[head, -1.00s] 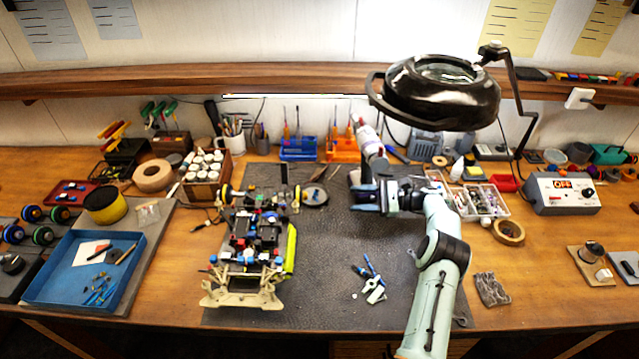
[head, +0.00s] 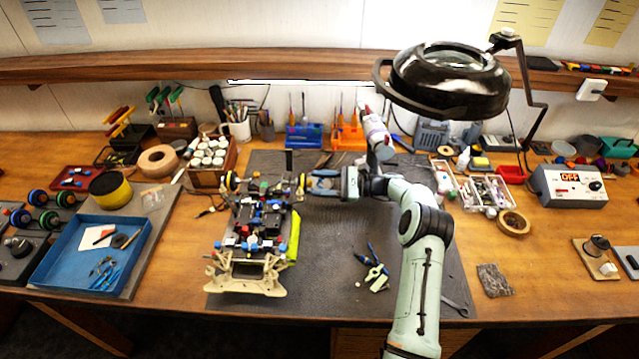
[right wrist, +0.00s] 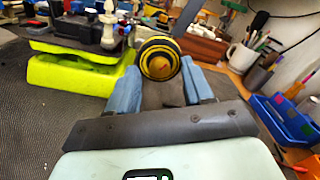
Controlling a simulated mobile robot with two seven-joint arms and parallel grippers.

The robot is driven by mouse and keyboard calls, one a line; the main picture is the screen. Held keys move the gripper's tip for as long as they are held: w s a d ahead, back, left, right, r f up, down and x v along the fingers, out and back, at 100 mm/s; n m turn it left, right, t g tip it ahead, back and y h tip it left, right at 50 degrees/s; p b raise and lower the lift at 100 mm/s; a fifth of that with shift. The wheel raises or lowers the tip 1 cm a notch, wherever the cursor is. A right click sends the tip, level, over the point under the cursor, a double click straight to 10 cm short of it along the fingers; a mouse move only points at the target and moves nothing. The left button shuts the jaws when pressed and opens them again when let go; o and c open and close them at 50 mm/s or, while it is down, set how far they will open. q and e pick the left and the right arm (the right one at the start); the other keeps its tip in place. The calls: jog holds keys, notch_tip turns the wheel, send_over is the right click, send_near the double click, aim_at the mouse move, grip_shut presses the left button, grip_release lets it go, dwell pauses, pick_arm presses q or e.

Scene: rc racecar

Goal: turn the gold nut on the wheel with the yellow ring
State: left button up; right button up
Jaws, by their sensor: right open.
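The racecar chassis (head: 258,225) lies on the dark mat, with a yellow-green side panel (head: 294,236). A wheel with a yellow ring (head: 302,184) is at its back right corner. My right gripper (head: 312,184) reaches this wheel from the right. In the right wrist view the yellow-ringed wheel (right wrist: 159,46) is straight ahead, with a gold-orange nut (right wrist: 159,66) at its centre. The blue fingers of my right gripper (right wrist: 158,84) stand open on both sides, just in front of the wheel. Whether they touch it I cannot tell. My left gripper is not in view.
A magnifier lamp (head: 448,80) hangs over the back right. Small blue and pale green tools (head: 373,272) lie on the mat (head: 330,270). A blue screwdriver rack (head: 304,137) stands behind. A blue tray (head: 50,270) is at the left. The mat's front middle is clear.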

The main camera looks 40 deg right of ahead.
jog(key=shift+w+a, duration=0.15)
jog(key=shift+a, duration=0.05)
grip_shut()
jog(key=shift+m, duration=0.3)
jog(key=m, duration=0.4)
jog(key=shift+m, duration=0.3)
jog(key=m, duration=0.6)
jog(key=shift+m, duration=0.4)
